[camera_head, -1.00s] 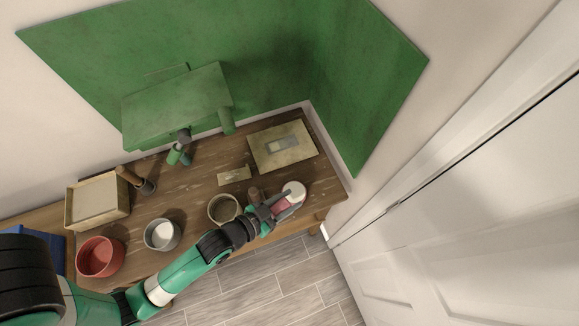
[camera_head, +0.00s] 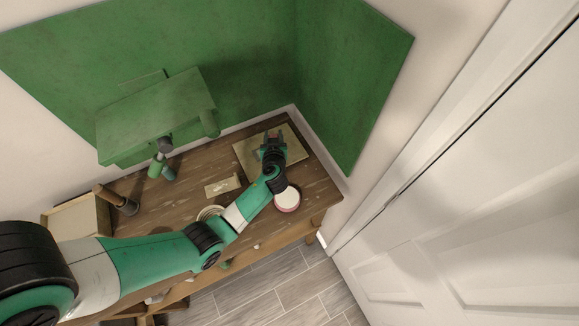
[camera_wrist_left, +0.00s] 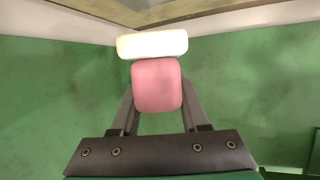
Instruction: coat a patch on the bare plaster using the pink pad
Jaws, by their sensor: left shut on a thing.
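My left gripper (camera_head: 272,143) is shut on the pink pad (camera_wrist_left: 157,85), whose outer end has a pale, whitish block (camera_wrist_left: 152,44). In the head view the gripper is over the tan plaster board (camera_head: 296,152) at the back right of the bench and hides its middle, where the bare grey patch lies. The pad itself is hidden in that view, and I cannot tell whether it touches the board. A round pink-rimmed dish (camera_head: 287,198) with white contents stands in front of the board. My right gripper is not in view.
A small tan plate (camera_head: 222,187) lies left of my forearm. A green box-like fixture (camera_head: 155,115) and green-handled tools (camera_head: 160,165) stand farther left. A wooden-handled brush (camera_head: 116,199) lies near a pale box (camera_head: 80,219). Green panels back the bench; a white door is at right.

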